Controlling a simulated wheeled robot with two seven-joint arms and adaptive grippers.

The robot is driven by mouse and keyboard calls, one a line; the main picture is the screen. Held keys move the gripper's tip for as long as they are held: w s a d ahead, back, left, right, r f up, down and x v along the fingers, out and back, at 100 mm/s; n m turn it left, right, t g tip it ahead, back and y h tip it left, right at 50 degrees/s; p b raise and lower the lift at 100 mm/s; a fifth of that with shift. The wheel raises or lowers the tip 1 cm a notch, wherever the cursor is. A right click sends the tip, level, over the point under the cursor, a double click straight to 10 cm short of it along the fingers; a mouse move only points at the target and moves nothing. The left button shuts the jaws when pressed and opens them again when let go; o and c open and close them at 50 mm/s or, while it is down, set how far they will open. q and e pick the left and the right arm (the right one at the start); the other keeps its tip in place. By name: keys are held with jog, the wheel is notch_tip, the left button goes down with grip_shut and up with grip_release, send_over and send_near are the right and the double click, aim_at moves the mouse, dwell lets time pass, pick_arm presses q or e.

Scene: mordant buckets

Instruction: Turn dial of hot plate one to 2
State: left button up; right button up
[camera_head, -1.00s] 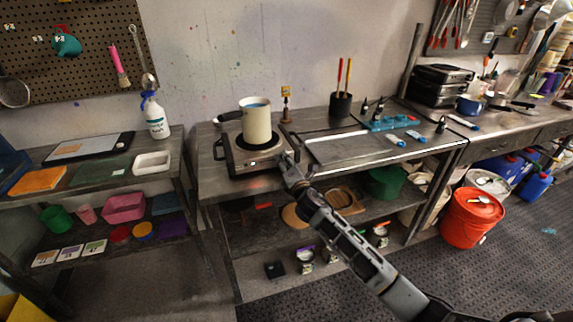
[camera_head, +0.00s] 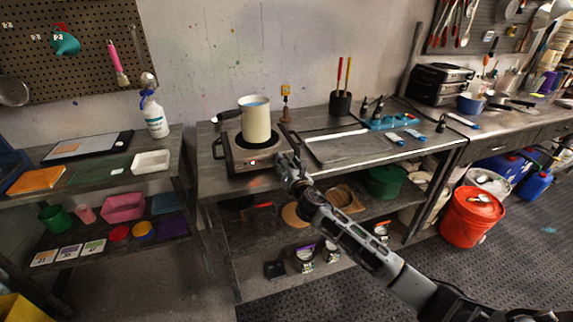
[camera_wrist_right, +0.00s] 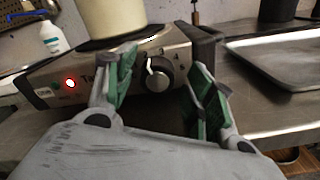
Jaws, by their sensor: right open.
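Hot plate one (camera_head: 228,162) is a steel and black unit on the middle bench, with a cream pot (camera_head: 256,122) on top. Its dial (camera_wrist_right: 158,75) shows in the right wrist view as a round knob with a pale bar, on the front panel. A red light (camera_wrist_right: 70,84) glows left of it. My right gripper (camera_head: 286,162) is open at the hot plate's front right corner. In the wrist view its green-padded fingers (camera_wrist_right: 165,68) appear either side of the dial; I cannot tell whether they touch it. My left gripper is not in view.
A steel tray (camera_head: 335,153) lies right of the hot plate. A black handle (camera_wrist_right: 195,32) stands close by the right finger. A spray bottle (camera_head: 155,118) stands on the left shelf unit. A red bucket (camera_head: 470,220) stands on the floor at right.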

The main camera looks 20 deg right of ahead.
jog(key=n, duration=0.3)
jog(key=shift+a+n+b, duration=0.1)
jog(key=shift+n+b, duration=0.2)
jog(key=shift+s+n+b, duration=0.1)
jog(key=shift+n+b, duration=0.5)
jog(key=shift+n, duration=1.6)
jog(key=s, duration=1.4)
jog(key=d+f+m+g+p, duration=0.1)
jog(key=d+f+m+g, duration=0.1)
jog(key=f, duration=0.6)
jog(key=d+f+m+g+h+p, duration=0.1)
jog(key=d+f+m+g, duration=0.1)
jog(key=d+f+m, duration=0.2)
jog(key=s+d+f+m+g+h+p, duration=0.1)
jog(key=d+f+m+g, duration=0.1)
jog(key=f+m, duration=0.6)
jog(key=shift+d+f+p, duration=0.35)
jog(key=shift+d+f, duration=0.45)
jog(key=shift+f, duration=2.35)
